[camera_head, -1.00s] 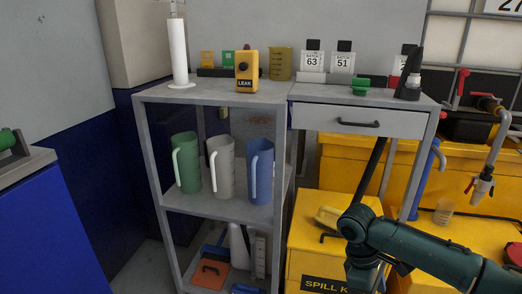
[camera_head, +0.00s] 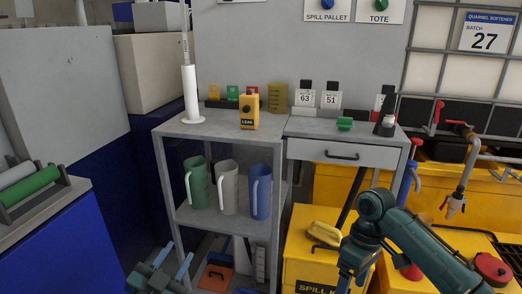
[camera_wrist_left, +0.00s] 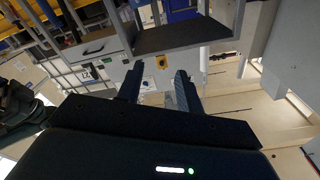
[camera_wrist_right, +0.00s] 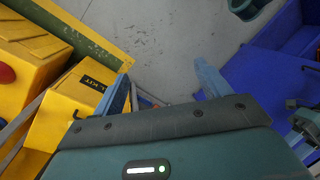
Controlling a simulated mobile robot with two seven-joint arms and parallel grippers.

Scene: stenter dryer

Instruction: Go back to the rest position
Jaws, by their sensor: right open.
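My left gripper (camera_head: 176,259) shows at the bottom left of the head view, in front of the grey shelf unit. Its two fingers stand apart with nothing between them, also in the left wrist view (camera_wrist_left: 157,86). My right arm comes in from the right in the head view and bends down in front of the yellow spill kit box (camera_head: 318,262); its gripper is below the picture there. In the right wrist view my right gripper (camera_wrist_right: 163,84) is open and empty, with the grey floor beyond its fingers.
The shelf unit (camera_head: 225,216) holds green, white and blue jugs. A yellow LEAK device (camera_head: 249,111) stands on top. A drawer (camera_head: 344,152) under the right top is shut. A blue cabinet (camera_head: 65,245) stands at left. Yellow containers and a hooked pipe (camera_head: 463,180) are at right.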

